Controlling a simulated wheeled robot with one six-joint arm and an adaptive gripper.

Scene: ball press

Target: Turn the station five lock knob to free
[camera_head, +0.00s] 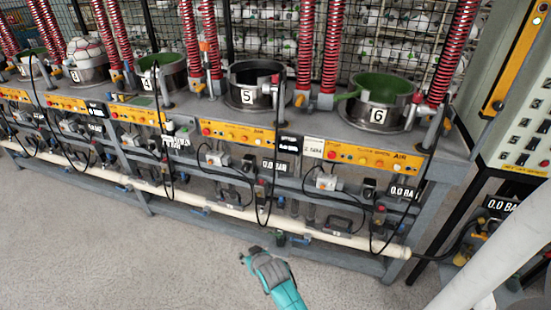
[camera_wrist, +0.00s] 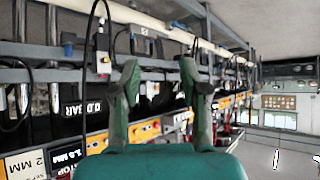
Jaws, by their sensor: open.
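The station five mould (camera_head: 247,97) is a dark metal pot marked 5 on the bench. Its yellow panel (camera_head: 238,135) with small knobs and a red button is on the bench front below it. Small grey boxes and valves hang under the panel. I cannot tell which small part is the lock knob or how it is turned. My gripper (camera_head: 254,256) is open and empty above the floor, in front of and below the bench. In the wrist view, my gripper (camera_wrist: 160,70) shows its two fingers spread, apart from the bench parts behind.
The station six pot (camera_head: 378,103) stands to the right, with a green inside. A white pipe (camera_head: 225,208) runs low along the bench. Black hoses hang in loops in front. A control cabinet (camera_head: 517,120) stands at the right. The floor (camera_head: 110,255) in front is clear.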

